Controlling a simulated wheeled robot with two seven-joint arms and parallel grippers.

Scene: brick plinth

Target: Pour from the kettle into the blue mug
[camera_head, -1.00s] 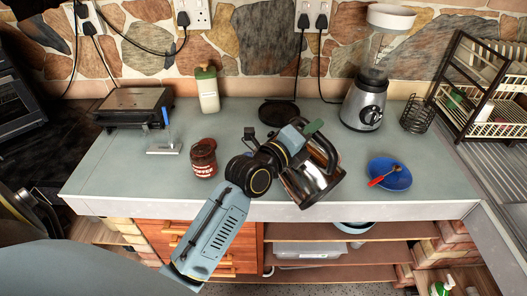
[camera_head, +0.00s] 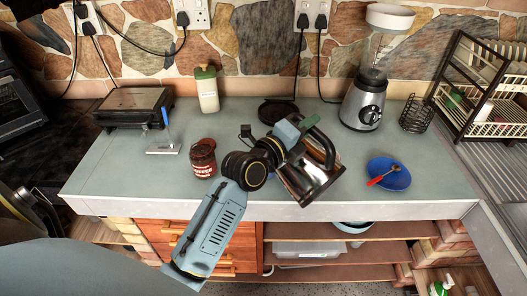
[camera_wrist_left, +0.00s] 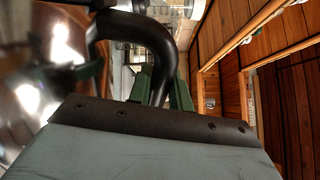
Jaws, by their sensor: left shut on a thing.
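The kettle (camera_head: 308,183) is a shiny steel body with a black handle, held tilted near the counter's front edge in the head view. My left gripper (camera_head: 308,130) is shut on its black handle. In the left wrist view, the green fingers of the gripper (camera_wrist_left: 160,92) lie on both sides of the handle (camera_wrist_left: 157,55), and the steel body fills the left side. I cannot make out a mug handle. No liquid stream shows.
A coffee jar (camera_head: 203,160) stands left of my gripper. The black kettle base (camera_head: 279,111), a blender (camera_head: 365,100) and a wire holder (camera_head: 416,115) stand behind. A dish rack (camera_head: 485,90) is at right. Counter between kettle and blue vessel is clear.

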